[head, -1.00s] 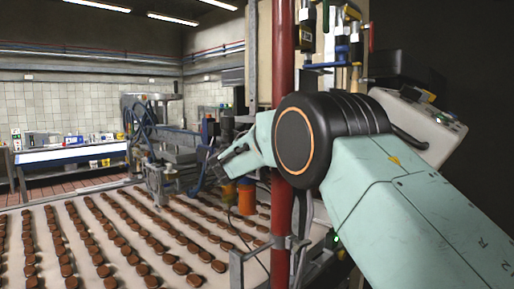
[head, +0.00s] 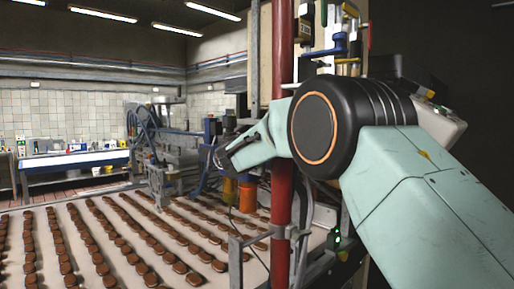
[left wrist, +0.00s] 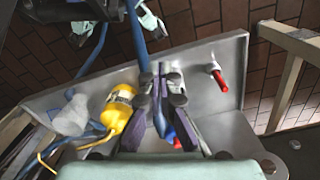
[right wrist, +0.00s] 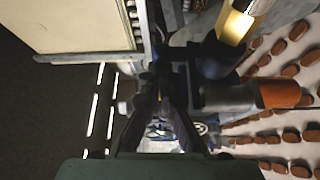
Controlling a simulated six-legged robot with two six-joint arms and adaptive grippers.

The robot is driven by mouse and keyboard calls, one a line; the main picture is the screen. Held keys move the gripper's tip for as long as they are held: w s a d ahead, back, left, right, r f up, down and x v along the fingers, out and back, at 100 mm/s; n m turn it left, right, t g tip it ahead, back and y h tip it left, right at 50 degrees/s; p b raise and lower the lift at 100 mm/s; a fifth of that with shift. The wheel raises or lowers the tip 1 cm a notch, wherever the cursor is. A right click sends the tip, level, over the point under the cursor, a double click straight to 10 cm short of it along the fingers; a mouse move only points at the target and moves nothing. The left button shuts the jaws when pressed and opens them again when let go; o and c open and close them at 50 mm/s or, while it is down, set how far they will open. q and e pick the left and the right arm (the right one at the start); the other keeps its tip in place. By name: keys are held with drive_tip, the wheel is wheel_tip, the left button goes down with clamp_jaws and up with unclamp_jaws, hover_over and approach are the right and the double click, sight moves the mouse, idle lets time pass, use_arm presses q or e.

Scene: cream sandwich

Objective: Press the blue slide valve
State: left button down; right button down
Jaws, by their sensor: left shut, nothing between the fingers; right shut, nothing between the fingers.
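My right arm reaches in from the right in the head view, its gripper (head: 222,157) shut and pointing left near the blue-framed machine over the conveyor. In the right wrist view its fingers (right wrist: 160,75) are together and empty, beside a dark cylinder with an orange end. My left gripper (left wrist: 162,75) shows only in the left wrist view, shut and empty above a metal tray-like part. A blue fitting (head: 340,46) sits on the upright panel in the head view. A blue piece (left wrist: 160,122) shows between the left finger links. I cannot tell which blue part is the slide valve.
Rows of brown biscuits lie on the white conveyor (head: 50,275). In the left wrist view a yellow cylinder (left wrist: 118,108) and a red handle (left wrist: 218,78) flank the gripper.

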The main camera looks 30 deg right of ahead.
drive_tip(key=shift+s, duration=0.1)
drive_tip(key=v, duration=0.7)
drive_tip(key=shift+a, duration=0.2)
drive_tip(key=shift+s, duration=0.15)
drive_tip(key=shift+r, duration=0.1)
idle(0.4)
